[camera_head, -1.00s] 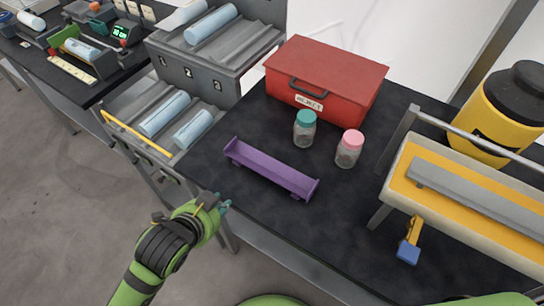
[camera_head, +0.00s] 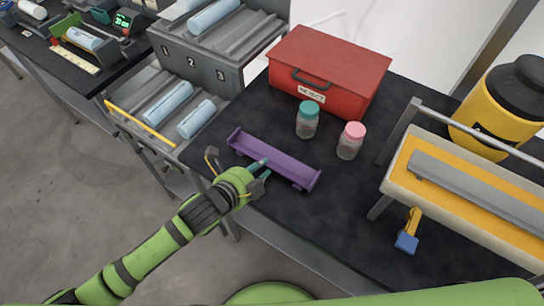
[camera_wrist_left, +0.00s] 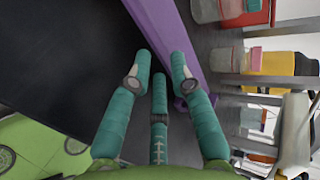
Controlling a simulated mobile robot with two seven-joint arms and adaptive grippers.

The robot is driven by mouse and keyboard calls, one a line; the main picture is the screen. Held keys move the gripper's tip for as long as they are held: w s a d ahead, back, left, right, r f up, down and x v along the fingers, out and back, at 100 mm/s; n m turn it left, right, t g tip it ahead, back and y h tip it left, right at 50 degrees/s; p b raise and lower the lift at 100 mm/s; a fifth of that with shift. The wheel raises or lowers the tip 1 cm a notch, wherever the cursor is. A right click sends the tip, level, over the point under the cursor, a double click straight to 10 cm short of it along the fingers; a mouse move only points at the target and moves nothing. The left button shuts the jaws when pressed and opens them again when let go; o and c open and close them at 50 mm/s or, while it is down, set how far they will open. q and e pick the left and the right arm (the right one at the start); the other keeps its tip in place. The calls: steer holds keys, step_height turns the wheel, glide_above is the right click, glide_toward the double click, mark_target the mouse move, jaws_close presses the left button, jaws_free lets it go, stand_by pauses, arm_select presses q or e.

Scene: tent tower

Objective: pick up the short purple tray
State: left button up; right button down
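The short purple tray (camera_head: 290,168) lies on the black table, slanting from upper left to lower right. It also shows in the left wrist view (camera_wrist_left: 170,32), running along the fingertips. My right gripper is not in view.
A teal-lidded jar (camera_head: 307,120) and a pink-lidded jar (camera_head: 350,141) stand behind the tray. A red box (camera_head: 330,68) is farther back. A cream and orange fixture (camera_head: 460,200) stands right, with a blue-tagged part (camera_head: 407,242). Bare table lies in front of the tray.

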arm_select(q)
steer(key=shift+x, duration=0.95)
jaws_close()
steer(key=shift+r, duration=0.1)
